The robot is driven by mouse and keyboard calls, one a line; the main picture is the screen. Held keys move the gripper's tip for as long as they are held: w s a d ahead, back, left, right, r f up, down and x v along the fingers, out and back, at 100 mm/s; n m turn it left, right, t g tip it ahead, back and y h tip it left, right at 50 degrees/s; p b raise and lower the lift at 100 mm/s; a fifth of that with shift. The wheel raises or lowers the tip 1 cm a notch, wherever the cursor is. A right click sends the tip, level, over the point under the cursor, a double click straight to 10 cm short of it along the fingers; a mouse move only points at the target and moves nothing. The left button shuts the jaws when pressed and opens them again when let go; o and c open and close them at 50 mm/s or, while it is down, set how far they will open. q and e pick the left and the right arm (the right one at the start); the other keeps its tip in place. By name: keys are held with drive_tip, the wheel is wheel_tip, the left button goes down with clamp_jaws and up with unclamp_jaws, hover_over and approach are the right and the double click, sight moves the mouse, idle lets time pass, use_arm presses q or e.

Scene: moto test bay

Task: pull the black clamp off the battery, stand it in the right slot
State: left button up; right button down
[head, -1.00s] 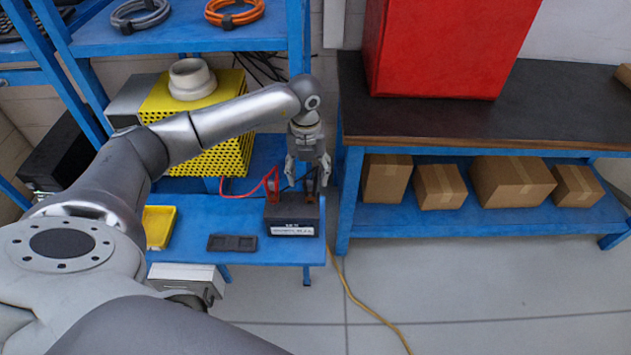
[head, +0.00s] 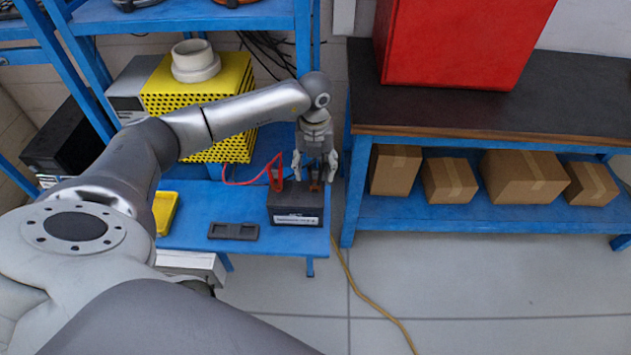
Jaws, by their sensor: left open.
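The dark battery (head: 295,214) stands at the right end of the low blue bench, with a white label on its front. A red clamp (head: 275,174) with a red cable sits on its left terminal. The black clamp (head: 315,184) is small and dark at the battery's right side, partly hidden by my gripper. My left gripper (head: 314,172) points down over it, open, one finger on each side; I cannot tell whether they touch it. The dark holder with two slots (head: 233,231) lies left of the battery, and its slots look empty. My right gripper is not in view.
A yellow tray (head: 165,211) lies left of the holder. A yellow perforated box (head: 226,82) stands behind. A blue-framed workbench (head: 440,215) with several cardboard boxes stands close on the right. A yellow cable (head: 370,296) crosses the floor.

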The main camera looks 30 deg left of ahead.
sight(315, 179)
use_arm(q)
wheel_tip(315, 179, down, 4)
drive_tip(key=shift+f+b, duration=0.15)
drive_tip(key=shift+b, duration=1.1)
drive_tip(key=shift+f, duration=0.35)
drive_tip(key=shift+r, duration=0.1)
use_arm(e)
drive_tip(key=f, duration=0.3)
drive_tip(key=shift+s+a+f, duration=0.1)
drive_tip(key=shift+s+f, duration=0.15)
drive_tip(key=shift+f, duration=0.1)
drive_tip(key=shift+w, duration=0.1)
use_arm(q)
clamp_jaws()
